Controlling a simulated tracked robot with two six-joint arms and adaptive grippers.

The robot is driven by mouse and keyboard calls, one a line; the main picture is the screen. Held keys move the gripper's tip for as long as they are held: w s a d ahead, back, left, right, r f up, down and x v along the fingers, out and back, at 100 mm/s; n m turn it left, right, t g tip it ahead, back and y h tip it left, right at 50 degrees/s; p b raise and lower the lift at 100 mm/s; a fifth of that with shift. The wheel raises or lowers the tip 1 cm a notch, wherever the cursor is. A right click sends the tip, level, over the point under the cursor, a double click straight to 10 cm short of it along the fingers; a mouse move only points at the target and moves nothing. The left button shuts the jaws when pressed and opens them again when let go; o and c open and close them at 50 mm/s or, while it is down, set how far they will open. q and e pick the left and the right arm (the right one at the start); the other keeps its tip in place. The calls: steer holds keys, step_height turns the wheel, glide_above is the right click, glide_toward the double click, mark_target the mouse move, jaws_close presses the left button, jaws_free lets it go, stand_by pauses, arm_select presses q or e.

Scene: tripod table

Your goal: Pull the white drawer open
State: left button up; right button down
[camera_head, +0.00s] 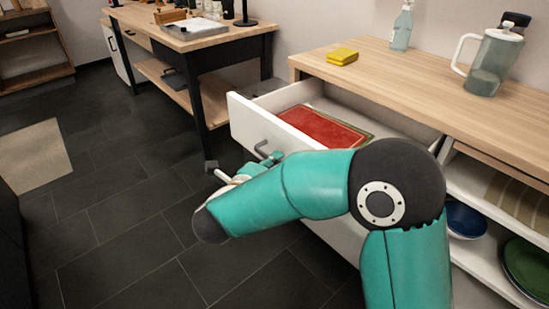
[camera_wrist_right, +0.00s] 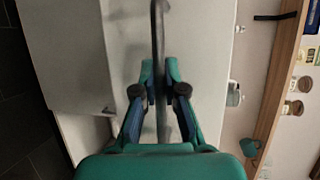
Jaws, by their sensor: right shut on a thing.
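The white drawer (camera_head: 242,118) stands pulled out from under the wooden counter in the head view, its inside showing. A red flat thing (camera_head: 322,126), like a book, lies in it on something green-edged. The grey bar handle (camera_head: 265,150) is on the drawer front. My right gripper (camera_head: 240,170) is at the handle, partly hidden behind my teal arm. In the right wrist view, the fingers of my right gripper (camera_wrist_right: 160,82) are closed around the dark handle bar (camera_wrist_right: 158,30), with the pale drawer front (camera_wrist_right: 205,60) behind. My left gripper is not in view.
On the wooden counter (camera_head: 400,75) are a yellow sponge (camera_head: 342,56), a clear bottle (camera_head: 402,28) and a jug (camera_head: 495,65). Open shelves below hold a blue bowl (camera_head: 466,218) and a green plate (camera_head: 528,268). Dark tiled floor (camera_head: 110,235) lies clear at left.

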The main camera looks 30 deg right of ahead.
steer(key=shift+a+f, duration=0.1)
steer(key=shift+f, duration=0.1)
steer(key=c, duration=1.2)
jaws_free()
steer(key=shift+w, duration=0.1)
steer(key=shift+r, duration=0.1)
steer(key=v, duration=1.2)
